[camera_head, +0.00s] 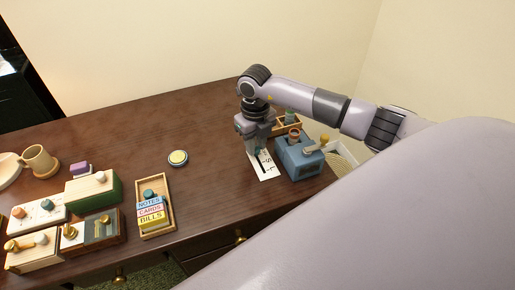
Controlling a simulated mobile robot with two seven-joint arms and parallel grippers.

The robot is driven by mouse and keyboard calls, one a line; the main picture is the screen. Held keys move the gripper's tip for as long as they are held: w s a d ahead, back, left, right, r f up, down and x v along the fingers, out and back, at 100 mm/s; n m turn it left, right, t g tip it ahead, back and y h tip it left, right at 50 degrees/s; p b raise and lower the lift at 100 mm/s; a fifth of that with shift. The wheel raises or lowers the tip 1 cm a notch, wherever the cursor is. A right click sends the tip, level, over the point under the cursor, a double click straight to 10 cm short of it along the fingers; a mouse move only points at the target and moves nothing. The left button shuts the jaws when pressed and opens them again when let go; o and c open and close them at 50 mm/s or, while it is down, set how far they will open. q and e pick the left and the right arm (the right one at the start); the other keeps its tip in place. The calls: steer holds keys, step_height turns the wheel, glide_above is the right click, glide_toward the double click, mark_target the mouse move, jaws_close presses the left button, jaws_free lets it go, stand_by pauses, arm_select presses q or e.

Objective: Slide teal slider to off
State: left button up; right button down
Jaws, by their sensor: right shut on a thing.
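My right gripper (255,150) points down at a narrow white plate (267,172) with dark lettering, right of the desk's middle. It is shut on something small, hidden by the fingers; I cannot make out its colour. A blue box (291,161) with an orange-brown knob and a pale lever stands just right of the plate. A teal knob (149,194) shows in an open wooden tray left of centre, behind coloured tabs reading NOTES, CARDS and BILLS. No teal slider can be told clearly. My left gripper is not in view.
Several switch boxes, one of them green-sided (100,190), crowd the desk's left end near a tan mug (40,160). A small wooden box (287,123) stands behind the blue box. The desk middle (215,170) is mostly clear.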

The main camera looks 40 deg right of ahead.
steer(key=shift+w+d, duration=0.1)
steer(key=shift+w, duration=0.15)
steer(key=shift+r, duration=0.1)
steer(key=c, duration=0.9)
jaws_free()
step_height(320, 180, up, 7)
steer(key=shift+r, duration=0.1)
